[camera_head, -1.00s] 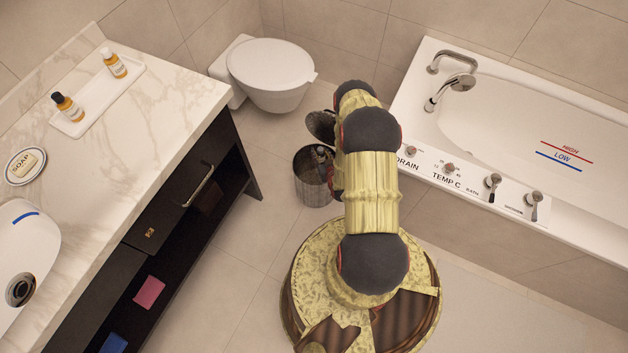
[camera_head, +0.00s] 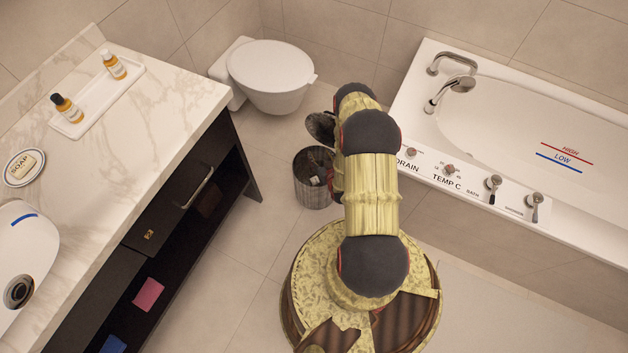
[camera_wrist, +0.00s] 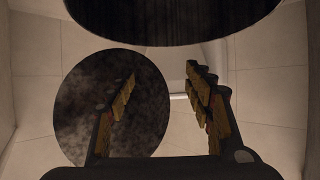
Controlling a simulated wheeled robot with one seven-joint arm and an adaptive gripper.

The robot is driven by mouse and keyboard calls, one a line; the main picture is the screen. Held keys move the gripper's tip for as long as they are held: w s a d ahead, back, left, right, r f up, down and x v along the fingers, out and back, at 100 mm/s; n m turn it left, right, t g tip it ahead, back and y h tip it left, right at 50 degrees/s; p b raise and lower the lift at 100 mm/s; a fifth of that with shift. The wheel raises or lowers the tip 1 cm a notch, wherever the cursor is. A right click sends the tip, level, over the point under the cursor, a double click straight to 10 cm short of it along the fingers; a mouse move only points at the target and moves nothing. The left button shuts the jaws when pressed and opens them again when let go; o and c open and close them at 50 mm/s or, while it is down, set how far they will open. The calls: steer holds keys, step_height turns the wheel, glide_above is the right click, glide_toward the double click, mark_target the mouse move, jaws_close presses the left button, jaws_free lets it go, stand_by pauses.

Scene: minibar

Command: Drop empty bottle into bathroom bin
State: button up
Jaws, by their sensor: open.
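The bathroom bin (camera_head: 314,192) is a round, dark metal bin on the floor between the vanity and the bathtub. It is open at the top, with a dark round lid (camera_head: 320,126) raised behind it. Small pale shapes (camera_head: 316,181) show inside the bin; I cannot tell whether one is the empty bottle. My gripper (camera_wrist: 160,72) is open, with nothing between its fingers in the wrist view. A dark disc (camera_wrist: 75,105), probably the lid, shows behind its left finger. In the head view my arm hides most of the gripper beside the bin.
A white tray (camera_head: 86,118) with two amber bottles and a soap dish (camera_head: 24,167) are on the marble counter (camera_head: 150,120) at left. A white toilet (camera_head: 272,75) stands behind the bin. The bathtub (camera_head: 500,125) is at right. Floor is clear left of my base.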

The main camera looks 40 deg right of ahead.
steer(key=v, duration=1.2)
steer(key=shift+f, duration=0.1)
